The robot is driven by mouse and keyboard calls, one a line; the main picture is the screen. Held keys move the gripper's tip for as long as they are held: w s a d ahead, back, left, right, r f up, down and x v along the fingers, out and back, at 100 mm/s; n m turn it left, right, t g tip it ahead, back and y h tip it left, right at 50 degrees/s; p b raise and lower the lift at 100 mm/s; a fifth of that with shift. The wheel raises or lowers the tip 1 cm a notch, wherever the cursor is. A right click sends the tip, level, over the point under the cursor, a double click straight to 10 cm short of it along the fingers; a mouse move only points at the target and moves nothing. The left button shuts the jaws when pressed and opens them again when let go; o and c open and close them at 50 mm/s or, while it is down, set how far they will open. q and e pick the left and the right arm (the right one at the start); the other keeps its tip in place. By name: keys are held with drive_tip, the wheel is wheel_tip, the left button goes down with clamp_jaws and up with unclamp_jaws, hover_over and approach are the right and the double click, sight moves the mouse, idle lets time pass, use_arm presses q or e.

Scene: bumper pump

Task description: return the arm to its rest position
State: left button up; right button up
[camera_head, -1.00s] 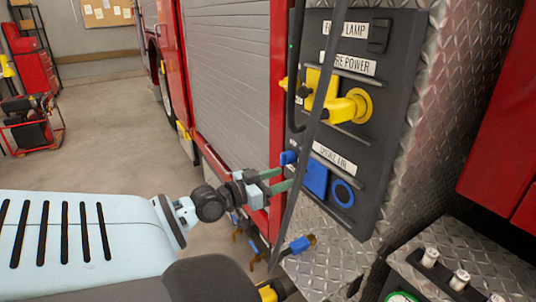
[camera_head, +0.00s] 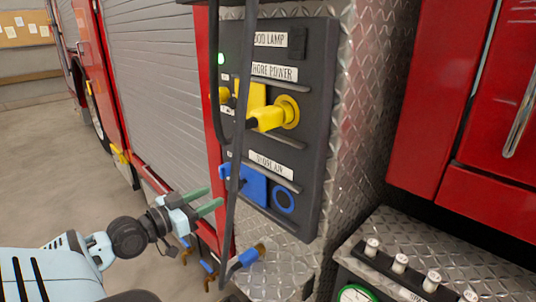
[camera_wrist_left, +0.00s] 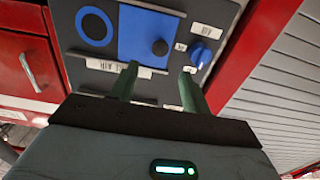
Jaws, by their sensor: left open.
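My left gripper (camera_head: 211,199) is in the lower left of the head view, in front of the dark panel (camera_head: 312,120) on the truck's corner. Its two green fingers are apart with nothing between them. In the left wrist view the fingers (camera_wrist_left: 158,88) point at the panel's blue cover (camera_wrist_left: 140,38), beside a blue knob (camera_wrist_left: 201,55). In the head view the blue cover (camera_head: 254,184) and blue ring (camera_head: 284,201) sit low on the panel. I cannot tell how far the fingertips are from the panel. My right gripper is not in view.
A yellow plug (camera_head: 268,118) sits in the shore power socket, and a black cable hangs in front of the panel. A blue-ended hose fitting (camera_head: 246,257) hangs below. A diamond-plate ledge with a gauge (camera_head: 356,294) stands lower right. Open floor (camera_head: 45,160) lies left.

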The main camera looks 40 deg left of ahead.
use_arm(q)
drive_tip(key=s+d+f+g+p, duration=0.1)
drive_tip(key=s+d+f+g, duration=0.2)
drive_tip(key=f, duration=0.4)
drive_tip(key=s+d+f+g+p, duration=0.1)
drive_tip(key=s+d+f, duration=0.3)
drive_tip(key=s+f, duration=0.3)
drive_tip(key=s+d+f+g+p, duration=0.1)
drive_tip(key=s+d+f+g, duration=0.15)
drive_tip(key=f, duration=0.55)
drive_tip(key=s+d+f+g+p, duration=0.1)
drive_tip(key=s+d+f, duration=0.1)
drive_tip(key=s+d, duration=0.2)
drive_tip(key=s+d+f+p, duration=0.1)
drive_tip(key=s+d+f, duration=0.2)
drive_tip(key=d, duration=0.6)
drive_tip(key=s+d+f+m+g+p, duration=0.1)
drive_tip(key=s+d+f, duration=0.2)
drive_tip(key=s+d, duration=0.3)
drive_tip(key=shift+d+g, duration=0.35)
drive_tip(key=shift+d, duration=0.45)
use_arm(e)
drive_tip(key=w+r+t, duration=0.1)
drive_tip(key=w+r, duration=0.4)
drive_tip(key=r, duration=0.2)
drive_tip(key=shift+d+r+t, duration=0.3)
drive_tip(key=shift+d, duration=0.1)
